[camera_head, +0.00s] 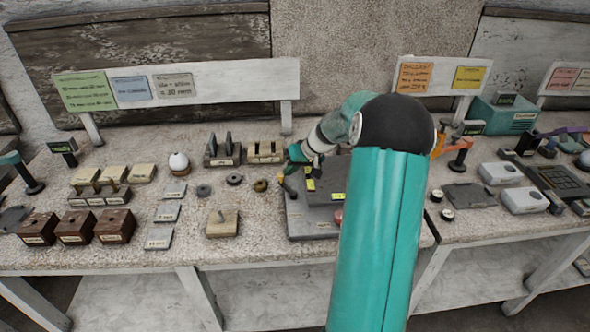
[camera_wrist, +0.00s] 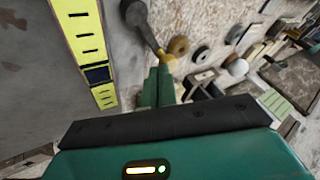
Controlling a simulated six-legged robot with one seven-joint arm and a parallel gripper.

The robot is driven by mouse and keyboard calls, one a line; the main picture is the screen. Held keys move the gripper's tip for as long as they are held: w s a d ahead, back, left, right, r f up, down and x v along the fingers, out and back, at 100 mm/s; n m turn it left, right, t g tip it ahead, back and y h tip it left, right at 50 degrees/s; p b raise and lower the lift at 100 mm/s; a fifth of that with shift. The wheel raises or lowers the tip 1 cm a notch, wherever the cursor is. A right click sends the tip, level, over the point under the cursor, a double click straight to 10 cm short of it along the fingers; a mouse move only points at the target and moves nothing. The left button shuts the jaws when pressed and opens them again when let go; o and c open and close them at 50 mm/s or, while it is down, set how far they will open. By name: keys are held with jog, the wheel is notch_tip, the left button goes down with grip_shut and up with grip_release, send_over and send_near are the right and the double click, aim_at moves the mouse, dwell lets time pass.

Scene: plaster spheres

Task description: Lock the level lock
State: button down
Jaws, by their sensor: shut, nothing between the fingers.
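The level lock (camera_head: 312,222) appears to be the grey plate-like device on the table, partly hidden behind my arm. It carries small yellow labels, and a yellow strip with black marks (camera_wrist: 86,40) fills the left of the wrist view. A dark blue block (camera_wrist: 97,75) sits across that strip. A lever with a black round end (camera_wrist: 135,12) and a brass-coloured part (camera_wrist: 165,56) shows beside the strip. My gripper (camera_wrist: 160,85) is shut and empty, its green fingers close to the brass part; I cannot tell whether they touch. It also shows in the head view (camera_head: 290,168).
A small wooden block (camera_head: 222,223), dark rings (camera_head: 234,179) and grey tiles (camera_head: 160,238) lie left of the device. Brown boxes (camera_head: 73,228) stand farther left. A second table with white boxes (camera_head: 524,200) stands right. Bare tabletop lies in front of the wooden block.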

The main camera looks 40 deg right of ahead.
jog(key=n, duration=0.1)
jog(key=a+n+g+y, duration=0.1)
jog(key=n, duration=0.1)
jog(key=n+y, duration=0.1)
jog(key=shift+w+a+n+g, duration=0.3)
jog(key=shift+w+a+g, duration=0.05)
jog(key=shift+a+g, duration=0.05)
jog(key=shift+a+n+g+y, duration=0.3)
jog(key=shift+a+n+g, duration=0.15)
jog(key=shift+n, duration=0.5)
jog(key=shift+a+n+g+y, duration=0.3)
jog(key=shift+n+g, duration=0.25)
jog(key=shift+n, duration=0.4)
jog(key=shift+r, duration=0.15)
